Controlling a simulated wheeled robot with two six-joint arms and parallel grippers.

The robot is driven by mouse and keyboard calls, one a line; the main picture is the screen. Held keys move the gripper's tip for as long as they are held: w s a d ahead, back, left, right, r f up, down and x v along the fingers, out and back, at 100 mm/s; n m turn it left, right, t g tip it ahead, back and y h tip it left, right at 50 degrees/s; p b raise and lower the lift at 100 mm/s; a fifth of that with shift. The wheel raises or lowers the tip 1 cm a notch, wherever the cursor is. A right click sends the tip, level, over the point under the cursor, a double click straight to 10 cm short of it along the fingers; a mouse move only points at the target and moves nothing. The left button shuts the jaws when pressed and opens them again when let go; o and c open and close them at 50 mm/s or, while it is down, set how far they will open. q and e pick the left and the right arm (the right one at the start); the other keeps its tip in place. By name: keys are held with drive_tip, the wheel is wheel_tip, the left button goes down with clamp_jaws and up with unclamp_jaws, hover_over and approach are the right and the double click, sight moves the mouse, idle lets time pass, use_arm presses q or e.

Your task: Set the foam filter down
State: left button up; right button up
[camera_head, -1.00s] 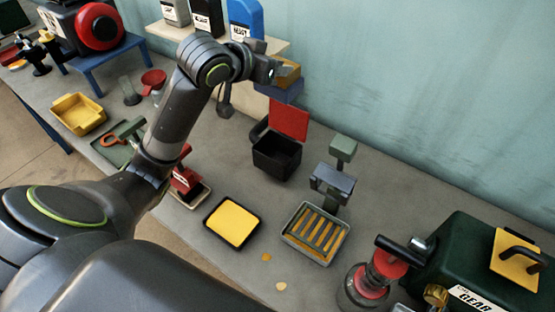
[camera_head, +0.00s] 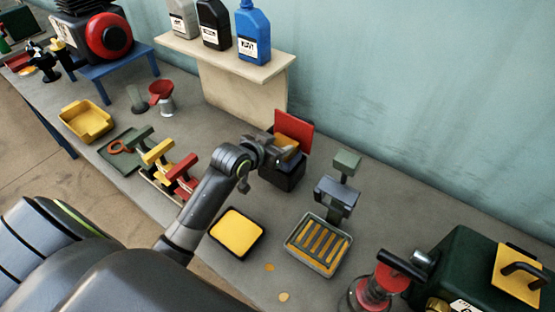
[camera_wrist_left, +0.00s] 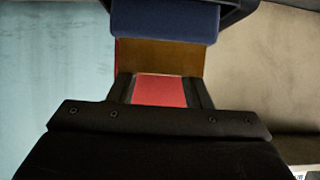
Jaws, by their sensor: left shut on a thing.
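My left gripper (camera_head: 280,153) is shut on the foam filter (camera_head: 289,141), a block with an orange-brown part and a dark blue part. In the left wrist view the filter shows its orange-brown face (camera_wrist_left: 160,57) just beyond the fingers (camera_wrist_left: 160,90), with the blue part (camera_wrist_left: 165,18) farther out. The gripper is at the mouth of a black bin (camera_head: 283,178) with a raised red lid (camera_head: 297,122). The filter is in front of the lid. I cannot tell how far it reaches into the bin or whether it touches.
A yellow-filled tray (camera_head: 237,232) and a slotted tray (camera_head: 318,246) lie in front. A grey-blue stand (camera_head: 336,192) is right of the bin. Red (camera_head: 183,172) and yellow (camera_head: 158,152) handled tools are left. A bottle shelf (camera_head: 225,57) stands behind. Bare bench lies right of the stand.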

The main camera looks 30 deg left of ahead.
use_arm(q)
wheel_tip(320, 180, down, 6)
drive_tip(key=shift+f, duration=0.25)
drive_tip(key=shift+f, duration=0.15)
drive_tip(key=o, duration=1.3)
drive_tip(key=shift+o, duration=0.2)
